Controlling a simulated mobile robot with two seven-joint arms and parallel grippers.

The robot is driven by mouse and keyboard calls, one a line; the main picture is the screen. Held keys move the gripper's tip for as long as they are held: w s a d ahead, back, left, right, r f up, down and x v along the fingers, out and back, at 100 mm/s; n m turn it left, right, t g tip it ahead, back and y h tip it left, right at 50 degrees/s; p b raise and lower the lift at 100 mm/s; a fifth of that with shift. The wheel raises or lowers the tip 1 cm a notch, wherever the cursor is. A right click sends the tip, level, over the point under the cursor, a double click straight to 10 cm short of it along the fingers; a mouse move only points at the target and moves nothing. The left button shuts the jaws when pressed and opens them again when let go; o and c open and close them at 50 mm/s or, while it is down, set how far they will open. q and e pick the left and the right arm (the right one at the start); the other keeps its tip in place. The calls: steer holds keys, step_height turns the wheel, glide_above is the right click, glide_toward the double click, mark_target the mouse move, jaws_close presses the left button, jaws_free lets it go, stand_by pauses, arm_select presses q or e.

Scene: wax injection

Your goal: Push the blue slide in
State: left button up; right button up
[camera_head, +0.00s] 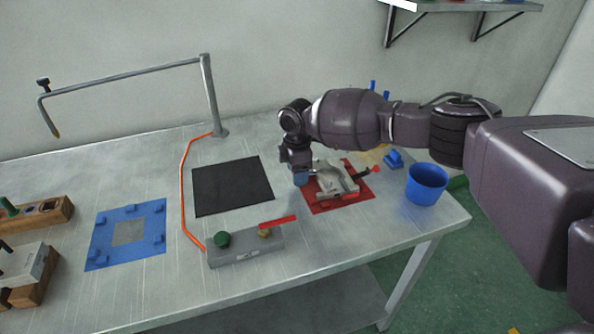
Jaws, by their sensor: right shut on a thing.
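My right gripper (299,171) points down at the left side of a grey metal mould (337,181), which lies on a red mat (358,193). It is shut on a small blue piece, the blue slide (301,180), at the mould's left edge. The fingers hide part of the slide, and I cannot tell how far it sits in the mould. A red-tipped handle (374,170) sticks out at the mould's right. My left gripper is not in view.
A blue cup (427,184) and a blue block (393,159) stand to the right. A black mat (232,186) lies left. A grey base with a green knob and red lever (246,248) is in front. A blue plate (127,234) and wooden blocks (38,216) lie farther left.

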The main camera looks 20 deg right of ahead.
steer(key=shift+d, duration=1.25)
steer(key=o, duration=1)
steer(key=shift+c, duration=0.2)
steer(key=o, duration=0.3)
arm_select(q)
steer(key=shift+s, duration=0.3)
arm_select(e)
steer(key=shift+o, duration=0.2)
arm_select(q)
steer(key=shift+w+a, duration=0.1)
